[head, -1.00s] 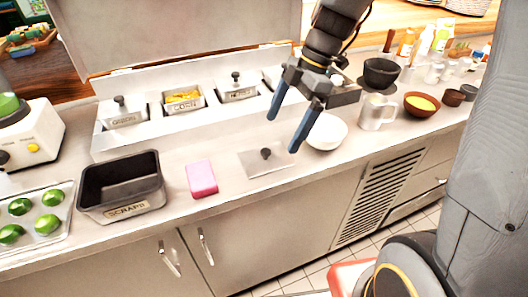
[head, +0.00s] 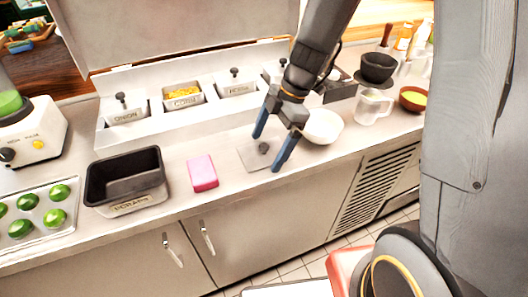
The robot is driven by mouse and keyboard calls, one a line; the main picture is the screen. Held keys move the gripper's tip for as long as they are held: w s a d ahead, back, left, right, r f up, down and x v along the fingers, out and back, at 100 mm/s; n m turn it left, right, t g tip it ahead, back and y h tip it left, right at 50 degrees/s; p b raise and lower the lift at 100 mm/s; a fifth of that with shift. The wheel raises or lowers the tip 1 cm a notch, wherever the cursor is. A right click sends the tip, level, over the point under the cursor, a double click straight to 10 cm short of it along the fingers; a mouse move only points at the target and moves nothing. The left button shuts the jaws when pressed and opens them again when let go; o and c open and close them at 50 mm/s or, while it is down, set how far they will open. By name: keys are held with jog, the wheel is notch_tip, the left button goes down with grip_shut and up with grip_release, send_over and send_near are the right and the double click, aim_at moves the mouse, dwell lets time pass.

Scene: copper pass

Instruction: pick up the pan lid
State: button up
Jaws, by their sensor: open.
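The pan lid is a flat grey metal plate (head: 252,158) with a small dark knob (head: 263,148), lying on the steel counter in the head view. My gripper (head: 266,154) is open, with its two blue fingers pointing down over the lid. In the picture one finger is left of the knob and the other right of it. I cannot tell how high the fingertips are above the plate. Nothing is between the fingers except possibly the knob.
A pink sponge (head: 202,172) and a black scraps bin (head: 124,182) stand left of the lid. A white bowl (head: 323,127) is close on the right. Behind is a rail of lidded containers, one open with corn (head: 182,94). A tray of limes (head: 40,212) is far left.

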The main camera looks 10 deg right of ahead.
jog(key=shift+c, duration=0.4)
jog(key=c, duration=1.1)
jog(key=shift+r, duration=0.15)
